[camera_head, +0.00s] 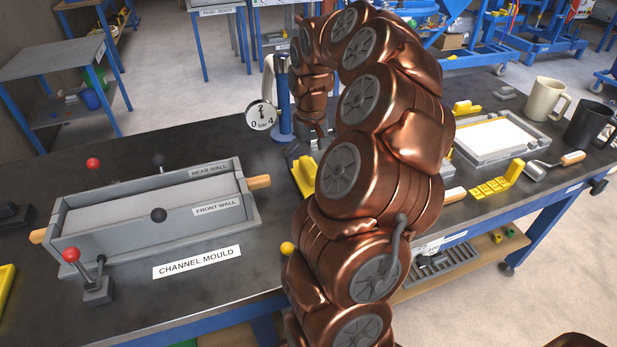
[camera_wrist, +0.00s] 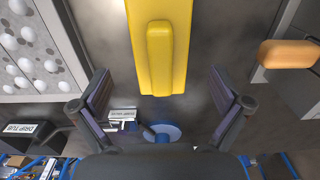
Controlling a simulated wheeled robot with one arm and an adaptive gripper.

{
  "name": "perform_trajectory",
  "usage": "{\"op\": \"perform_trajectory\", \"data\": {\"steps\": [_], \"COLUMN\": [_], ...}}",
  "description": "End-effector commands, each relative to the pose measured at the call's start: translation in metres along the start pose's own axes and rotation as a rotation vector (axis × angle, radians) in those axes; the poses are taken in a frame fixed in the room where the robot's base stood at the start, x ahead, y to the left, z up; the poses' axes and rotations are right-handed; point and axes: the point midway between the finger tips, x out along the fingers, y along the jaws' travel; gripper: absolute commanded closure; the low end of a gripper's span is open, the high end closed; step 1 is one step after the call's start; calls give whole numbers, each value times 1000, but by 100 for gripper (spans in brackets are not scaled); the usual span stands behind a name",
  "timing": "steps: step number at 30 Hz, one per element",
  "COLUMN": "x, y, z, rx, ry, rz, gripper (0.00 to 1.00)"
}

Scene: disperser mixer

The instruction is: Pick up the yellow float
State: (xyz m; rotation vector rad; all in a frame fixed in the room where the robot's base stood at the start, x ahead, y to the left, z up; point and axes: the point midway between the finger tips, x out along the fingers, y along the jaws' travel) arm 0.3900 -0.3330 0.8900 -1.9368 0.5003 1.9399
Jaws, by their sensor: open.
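The yellow float (camera_head: 304,176) lies on the dark bench top, partly hidden behind my arm in the head view. In the wrist view the float (camera_wrist: 161,60), a flat yellow plate with a raised yellow grip bar along its middle, is at the top centre. My gripper (camera_wrist: 161,103) is open and empty, with one finger on each side of the picture. The float lies ahead of the gap between the fingers, and I see no contact. In the head view my gripper (camera_head: 297,150) is just above and beside the float, small and partly hidden.
The grey channel mould (camera_head: 205,232) with wooden handles stands left of the float. A pressure gauge (camera_head: 261,115) stands behind. To the right are a grey tray (camera_head: 497,152), a trowel (camera_head: 538,170), a yellow notched piece (camera_head: 497,183) and two mugs (camera_head: 547,100).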

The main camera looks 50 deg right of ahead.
Motion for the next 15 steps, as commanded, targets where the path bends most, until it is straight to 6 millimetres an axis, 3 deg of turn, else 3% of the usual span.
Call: {"op": "perform_trajectory", "data": {"steps": [8,15], "x": [19,52], "y": [-1,-1], "z": [-3,-7], "rx": [-1,-2], "ry": [-2,-5], "rz": [0,-1], "gripper": [0,0]}}
